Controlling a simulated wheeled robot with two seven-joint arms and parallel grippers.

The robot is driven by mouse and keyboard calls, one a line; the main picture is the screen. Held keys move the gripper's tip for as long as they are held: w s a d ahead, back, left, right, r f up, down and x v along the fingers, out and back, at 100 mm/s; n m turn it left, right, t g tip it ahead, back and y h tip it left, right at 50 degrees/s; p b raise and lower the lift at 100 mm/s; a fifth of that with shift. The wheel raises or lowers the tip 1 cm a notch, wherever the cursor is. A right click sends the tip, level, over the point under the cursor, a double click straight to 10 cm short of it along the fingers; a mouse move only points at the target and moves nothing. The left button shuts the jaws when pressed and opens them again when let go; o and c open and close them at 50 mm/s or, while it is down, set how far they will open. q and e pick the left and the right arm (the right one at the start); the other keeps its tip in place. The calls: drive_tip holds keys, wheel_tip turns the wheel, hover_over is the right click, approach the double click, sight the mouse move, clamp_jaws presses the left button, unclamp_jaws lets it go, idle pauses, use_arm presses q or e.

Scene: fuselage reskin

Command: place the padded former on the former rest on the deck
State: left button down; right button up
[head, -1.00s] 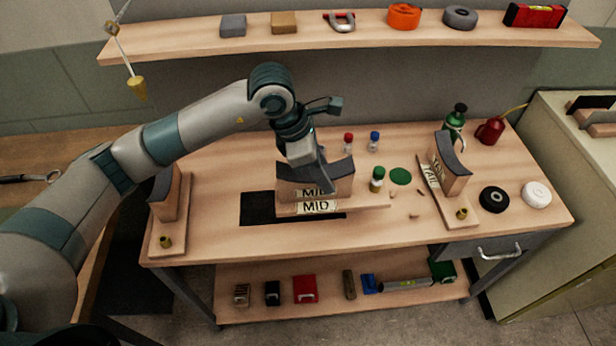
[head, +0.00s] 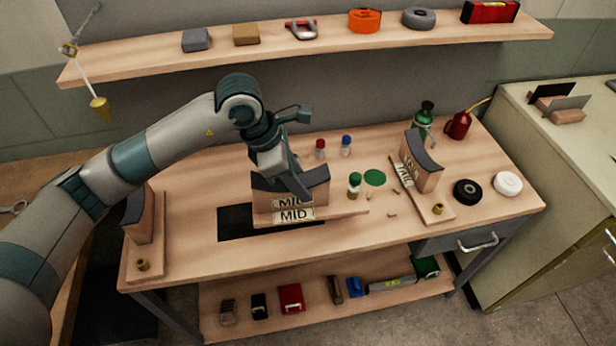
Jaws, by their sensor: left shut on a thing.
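The padded former (head: 317,190) is a wooden block with a dark, dished top pad and a MID label, at the middle of the bench. My left gripper (head: 298,188) is shut on it from above, and its jaws and wrist hide part of the pad. The former rest (head: 348,210) is a flat wooden base with its own MID label, directly below the former. The former stands upright over the rest; I cannot tell whether its underside touches. My right gripper is not in view.
A TAIL former (head: 425,168) stands on its base to the right, and another former (head: 140,218) stands at the left. A black mat (head: 236,224) lies by the rest. A green-capped bottle (head: 354,186) stands close to its right. A shelf (head: 340,40) runs behind.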

sight(268, 196)
use_arm(q)
drive_tip(key=shift+a+f+m+g, duration=0.35)
drive_tip(key=shift+a+m, duration=0.15)
drive_tip(key=shift+m, duration=0.2)
drive_tip(key=a+f+m+g, duration=0.1)
drive_tip(key=a+m, duration=0.1)
drive_tip(key=m, duration=0.1)
drive_tip(key=a+f+m+g, duration=0.1)
drive_tip(key=a+m, duration=0.1)
drive_tip(key=a+f+m+g, duration=0.1)
drive_tip(key=a+f+m, duration=0.1)
drive_tip(key=m, duration=0.1)
drive_tip(key=shift+s+m+y, duration=0.3)
drive_tip(key=s+a+f+m+g+y, duration=0.1)
drive_tip(key=s+a+f+m+y, duration=0.1)
drive_tip(key=a+m, duration=0.6)
drive_tip(key=shift+f+m+g+y, duration=0.35)
drive_tip(key=shift+m+y, duration=0.45)
drive_tip(key=shift+m, duration=0.5)
drive_tip(key=shift+w, duration=0.1)
drive_tip(key=shift+d, duration=0.15)
